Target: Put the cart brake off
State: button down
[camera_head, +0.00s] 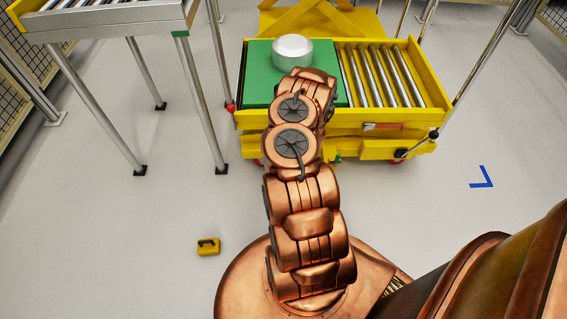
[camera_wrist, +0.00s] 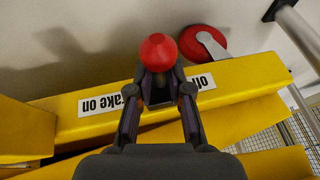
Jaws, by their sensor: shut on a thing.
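In the wrist view my gripper (camera_wrist: 158,88) has its fingers closed at a round red knob (camera_wrist: 158,52), which shows just past the fingertips. It is shut on the knob's lower part or stem; the fingers hide the exact contact. Behind the fingers runs a yellow cart rail with a white label ending in "ake on" (camera_wrist: 104,104) to the left and an "off" label (camera_wrist: 203,82) to the right, both upside down. The knob stands between them. In the head view the yellow cart (camera_head: 395,117) is ahead; my arm hides the gripper and the held knob.
The cart carries a green pad (camera_head: 258,78) with a pale metal cylinder (camera_head: 292,50), beside bare rollers (camera_head: 385,75). A roller conveyor (camera_head: 110,22) on legs stands at left. A yellow object (camera_head: 208,246) lies on the floor. A red disc (camera_wrist: 205,48) is near the rail.

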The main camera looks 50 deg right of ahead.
jog(key=shift+s+a+f, duration=0.4)
jog(key=shift+s+a, duration=0.05)
jog(key=shift+a, duration=0.15)
jog(key=c, duration=1.2)
grip_release()
jog(key=shift+o, duration=1)
jog(key=shift+w+d+r, duration=0.15)
jog(key=shift+w+d, duration=0.05)
jog(key=shift+d, duration=0.05)
jog(key=shift+d+r, duration=0.1)
jog(key=shift+w, duration=0.1)
jog(key=shift+v, duration=6.05)
